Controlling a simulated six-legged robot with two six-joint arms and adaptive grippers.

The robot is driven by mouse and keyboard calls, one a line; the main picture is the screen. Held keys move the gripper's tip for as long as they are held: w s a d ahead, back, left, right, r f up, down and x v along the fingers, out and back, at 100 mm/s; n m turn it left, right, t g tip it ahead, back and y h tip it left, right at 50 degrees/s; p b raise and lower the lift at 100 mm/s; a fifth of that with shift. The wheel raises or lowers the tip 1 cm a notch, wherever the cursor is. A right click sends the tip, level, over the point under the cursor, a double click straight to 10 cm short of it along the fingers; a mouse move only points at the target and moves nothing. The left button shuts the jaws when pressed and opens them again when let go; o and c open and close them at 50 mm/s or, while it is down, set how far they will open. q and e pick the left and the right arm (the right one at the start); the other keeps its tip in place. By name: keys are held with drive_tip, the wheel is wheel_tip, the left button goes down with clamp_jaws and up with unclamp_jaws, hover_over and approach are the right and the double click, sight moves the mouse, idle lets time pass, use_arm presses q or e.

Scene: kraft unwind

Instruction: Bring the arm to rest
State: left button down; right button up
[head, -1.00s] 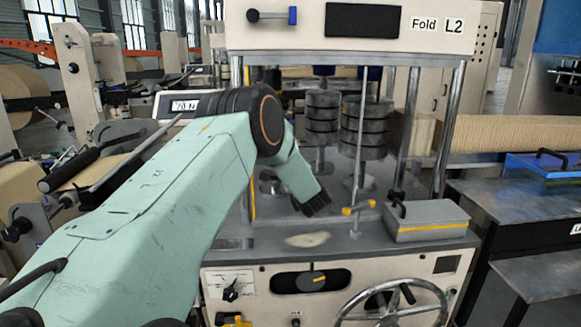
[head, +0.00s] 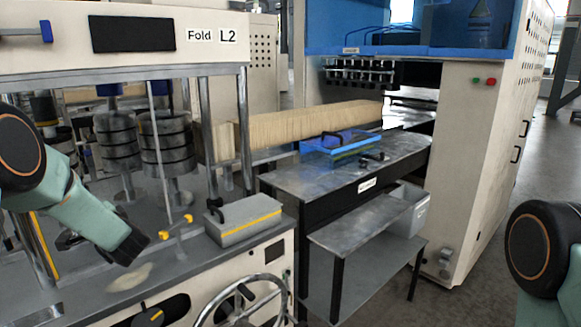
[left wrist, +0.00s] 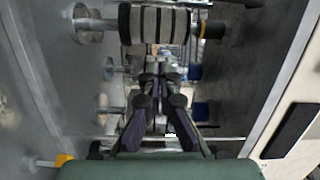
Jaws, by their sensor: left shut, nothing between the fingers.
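My left arm comes in from the left edge in the head view. Its pale green forearm reaches down over the deck of the Fold L2 machine (head: 268,212), and its dark end is left of a small yellow tap (head: 176,228). A dark round joint of my right arm shows at the right edge; the right gripper is out of view.
Two disc stacks (head: 166,143) and upright posts (head: 209,140) stand close around the left arm. A grey box (head: 243,220) sits on the deck's right corner, above a handwheel (head: 245,305). Right are a metal table (head: 325,182) with a blue tray (head: 340,146) and a tall cabinet (head: 480,160). Floor shows beyond.

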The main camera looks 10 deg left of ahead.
use_arm(q)
drive_tip(key=s+d+f+n+h+b, duration=0.2)
drive_tip(key=s+d+f+h, duration=0.2)
drive_tip(key=d+f, duration=0.45)
drive_tip(key=s+d+f+n+h+b, duration=0.2)
drive_tip(key=s+d+f+h, duration=0.3)
drive_tip(key=f, duration=0.7)
drive_tip(key=s+d+f+n+h+b, duration=0.2)
drive_tip(key=d+f+h, duration=0.1)
drive_tip(key=d+f, duration=0.6)
drive_tip(key=s+d+f+g+h+b, duration=0.1)
drive_tip(key=s+d+f+g+b, duration=0.2)
drive_tip(key=s+f, duration=0.5)
drive_tip(key=s+d+f+g+h+b, duration=0.1)
drive_tip(key=s+d+f+g+b, duration=0.2)
drive_tip(key=s, duration=1.1)
drive_tip(key=s+d+f+g+h+b, duration=0.1)
drive_tip(key=s+d+f+g+b, duration=0.2)
drive_tip(key=s+d+f+b, duration=0.3)
drive_tip(key=s+f+b, duration=0.3)
drive_tip(key=s+f, duration=0.2)
drive_tip(key=f, duration=0.2)
drive_tip(key=shift+m+h, duration=0.3)
drive_tip(key=shift+h, duration=0.1)
drive_tip(key=shift+s+r, duration=0.1)
